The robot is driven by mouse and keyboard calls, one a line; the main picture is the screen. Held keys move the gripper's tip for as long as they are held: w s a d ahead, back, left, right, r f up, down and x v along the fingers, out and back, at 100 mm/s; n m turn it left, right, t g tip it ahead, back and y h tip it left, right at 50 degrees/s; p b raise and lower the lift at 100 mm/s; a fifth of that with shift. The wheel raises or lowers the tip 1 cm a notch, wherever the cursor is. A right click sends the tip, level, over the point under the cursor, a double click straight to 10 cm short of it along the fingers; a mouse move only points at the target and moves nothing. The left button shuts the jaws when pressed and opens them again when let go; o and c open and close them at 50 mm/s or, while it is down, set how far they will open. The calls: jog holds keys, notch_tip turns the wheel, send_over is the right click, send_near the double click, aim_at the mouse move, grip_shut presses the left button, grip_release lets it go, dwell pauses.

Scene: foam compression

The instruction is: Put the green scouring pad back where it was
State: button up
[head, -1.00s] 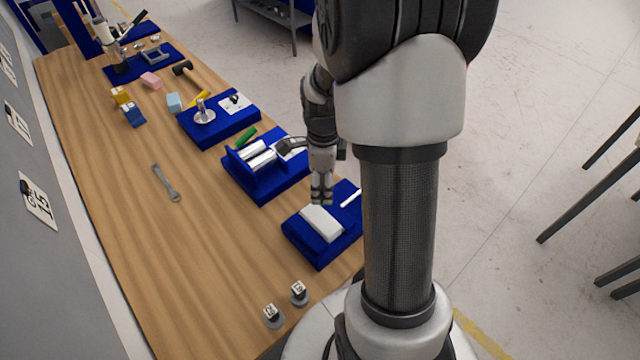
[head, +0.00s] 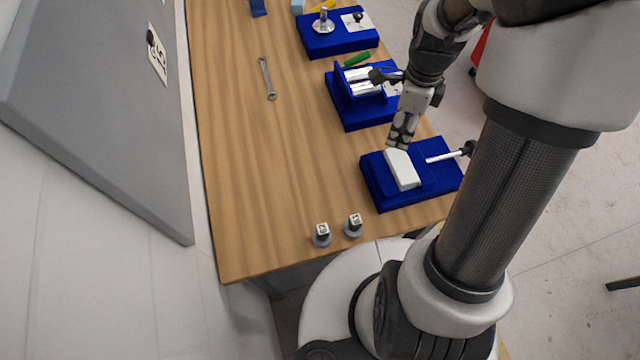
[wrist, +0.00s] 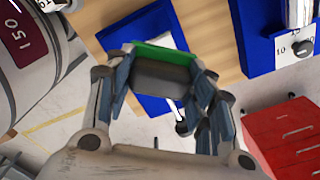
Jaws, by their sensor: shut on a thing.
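The green scouring pad (wrist: 165,54) shows in the wrist view as a green strip between my fingers, with a dark grey block face on its near side. My gripper (wrist: 165,72) is shut on it. In the head view my gripper (head: 398,146) points down at the far edge of the nearest blue tray (head: 385,197), close to a white block (head: 402,170) there. I cannot make out the pad in the head view. In the wrist view the pad partly hides the tray (wrist: 110,42) beyond it; whether it touches anything there I cannot tell.
A wrench (head: 267,80) and two small round-based pieces (head: 322,235) lie on the wooden table (head: 270,170), otherwise clear at left.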

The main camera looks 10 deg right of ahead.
jog(key=w+a+n+b, duration=0.1)
jog(key=a+n+b, duration=0.3)
jog(key=a, duration=0.9)
jog(key=r+n+b, duration=0.2)
jog(key=n, duration=0.2)
send_over(311, 190)
notch_tip(311, 190, down, 20)
jog(key=b, duration=0.7)
jog(key=shift+r, duration=0.15)
jog(key=shift+f, duration=0.2)
jog(key=o, duration=1)
jog(key=shift+r, duration=0.1)
